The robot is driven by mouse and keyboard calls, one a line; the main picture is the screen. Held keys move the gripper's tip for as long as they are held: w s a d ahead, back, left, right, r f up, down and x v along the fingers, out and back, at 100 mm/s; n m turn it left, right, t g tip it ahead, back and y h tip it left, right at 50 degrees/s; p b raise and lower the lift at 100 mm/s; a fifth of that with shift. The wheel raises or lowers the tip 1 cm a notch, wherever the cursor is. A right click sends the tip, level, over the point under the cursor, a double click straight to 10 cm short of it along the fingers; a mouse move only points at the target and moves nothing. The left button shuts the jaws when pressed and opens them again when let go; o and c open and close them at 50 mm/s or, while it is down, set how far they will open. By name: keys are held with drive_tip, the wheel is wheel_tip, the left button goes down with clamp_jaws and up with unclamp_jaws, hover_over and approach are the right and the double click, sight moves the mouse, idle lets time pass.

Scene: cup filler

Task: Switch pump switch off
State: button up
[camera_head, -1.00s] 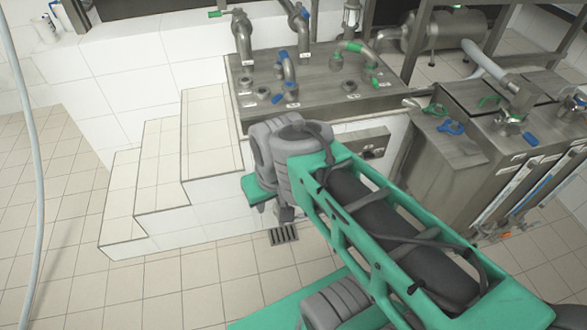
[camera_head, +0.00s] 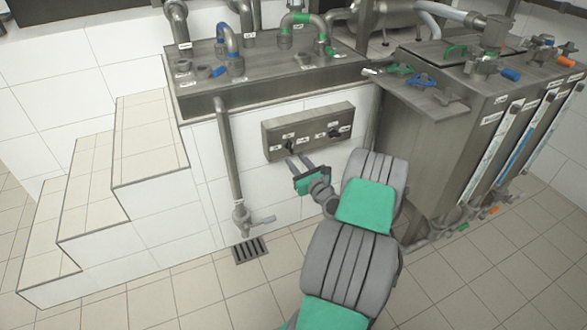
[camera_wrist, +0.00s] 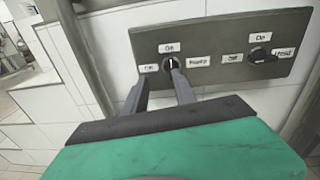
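A grey metal switch panel (camera_head: 308,118) is on the white tiled wall; it also shows in the wrist view (camera_wrist: 215,77). Its left switch (camera_wrist: 169,67) has labels that seem to read "On" above, "Off" at left and "Pump" at right. Its pale mark stands about upright, toward "On". My gripper (camera_head: 296,165) is just in front of this switch. In the wrist view my gripper (camera_wrist: 157,74) is open, with one finger left of the switch and the other overlapping its right lower side. I cannot tell whether that finger touches it.
A second black switch (camera_wrist: 261,54) sits on the panel's right half. A pipe with a valve (camera_head: 240,215) comes down left of the panel. A steel tank (camera_head: 430,130) stands close at right. White tiled steps (camera_head: 150,150) are at left.

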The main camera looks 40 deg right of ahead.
sight(292, 148)
drive_tip(key=shift+m+h, duration=0.5)
drive_tip(key=shift+m, duration=0.3)
drive_tip(key=w+d, duration=0.1)
drive_tip(key=w, duration=0.1)
drive_tip(key=w+d+b, duration=0.1)
drive_tip(key=w, duration=0.1)
drive_tip(key=w+d, duration=0.1)
drive_tip(key=w, duration=0.1)
drive_tip(key=shift+w+d+f, duration=0.2)
drive_tip(key=shift+d+f, duration=0.15)
drive_tip(key=shift+d, duration=0.05)
clamp_jaws()
